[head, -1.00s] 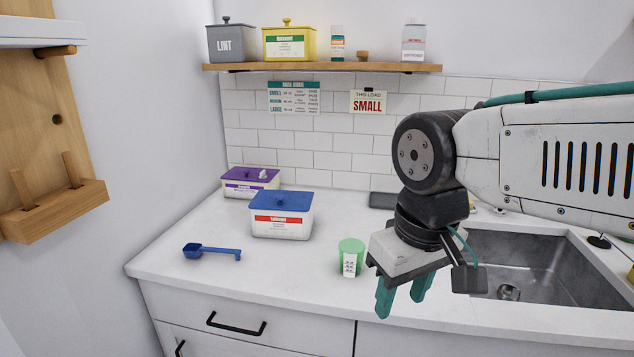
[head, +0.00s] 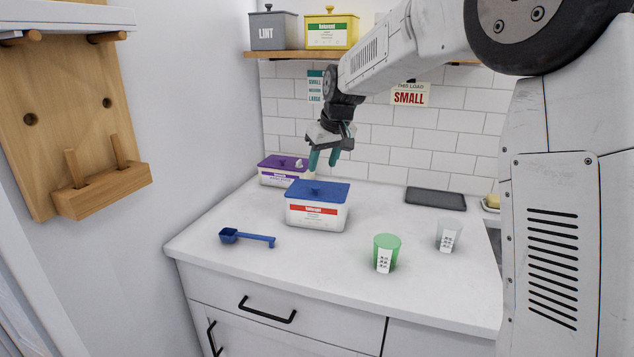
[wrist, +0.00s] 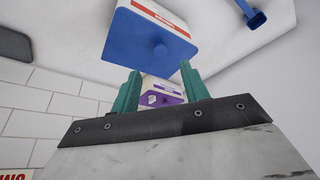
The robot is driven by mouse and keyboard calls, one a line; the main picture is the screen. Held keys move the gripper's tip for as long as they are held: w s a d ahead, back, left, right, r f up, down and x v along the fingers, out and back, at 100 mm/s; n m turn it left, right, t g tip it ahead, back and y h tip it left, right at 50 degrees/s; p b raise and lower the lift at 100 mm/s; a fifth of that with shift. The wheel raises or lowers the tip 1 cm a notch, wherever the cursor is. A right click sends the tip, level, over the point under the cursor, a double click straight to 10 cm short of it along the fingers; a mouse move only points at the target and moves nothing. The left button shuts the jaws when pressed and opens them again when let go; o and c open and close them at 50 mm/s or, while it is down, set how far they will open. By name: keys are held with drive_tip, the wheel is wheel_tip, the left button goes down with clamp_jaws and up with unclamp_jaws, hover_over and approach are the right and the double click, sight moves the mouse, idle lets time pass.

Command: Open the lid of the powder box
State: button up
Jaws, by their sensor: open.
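A white box (head: 316,215) with a red label stands on the counter, its blue lid (head: 330,188) shut and a round knob on top. The blue lid also shows in the wrist view (wrist: 140,38), beyond my fingertips. Behind it to the left stands a smaller white box with a purple lid (head: 280,162), which also looks shut. In the wrist view the purple box (wrist: 163,97) shows between my fingers. I cannot read which box holds powder. My gripper (head: 323,160) is open and empty, pointing down above the back of the blue-lidded box, apart from both lids.
A blue scoop (head: 247,238) lies at the front left. A green cup (head: 386,249) and a clear cup (head: 449,235) stand to the right. A dark flat tray (head: 435,199) lies near the tiled wall. A shelf (head: 290,55) with containers hangs above my gripper.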

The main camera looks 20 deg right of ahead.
sight(315, 186)
drive_tip(key=x, duration=0.8)
drive_tip(key=shift+w, duration=0.15)
drive_tip(key=shift+r, duration=0.1)
drive_tip(key=shift+c, duration=0.4)
clamp_jaws()
drive_tip(key=shift+a, duration=0.1)
